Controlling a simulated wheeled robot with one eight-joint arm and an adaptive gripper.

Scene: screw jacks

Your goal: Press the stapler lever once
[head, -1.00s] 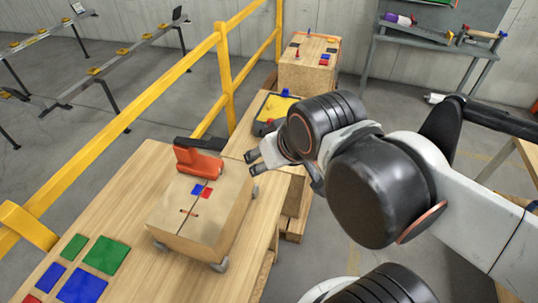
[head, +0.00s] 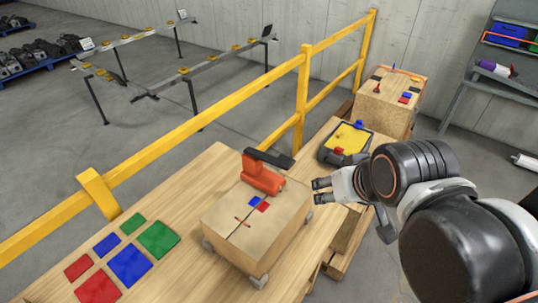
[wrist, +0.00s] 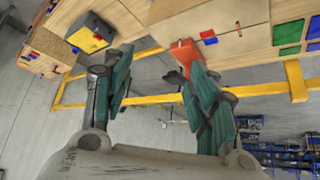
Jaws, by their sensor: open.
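The stapler is an orange-red body (head: 262,181) with a long black lever (head: 270,158) on top. It stands on a wooden-looking box on the table. My gripper (head: 318,190) is open and empty, just right of the stapler and apart from it in the head view. In the wrist view, the two green-padded fingers of my gripper (wrist: 162,78) are spread wide. The stapler's orange body (wrist: 185,55) shows beyond the right finger, which partly covers it. I cannot make out the lever clearly in the wrist view.
The box (head: 240,240) has small blue and red squares on top. Coloured tiles (head: 130,266) lie at the table's left. A yellow railing (head: 200,131) runs behind the table. A yellow-topped device (head: 347,140) and another block (head: 390,105) stand farther back.

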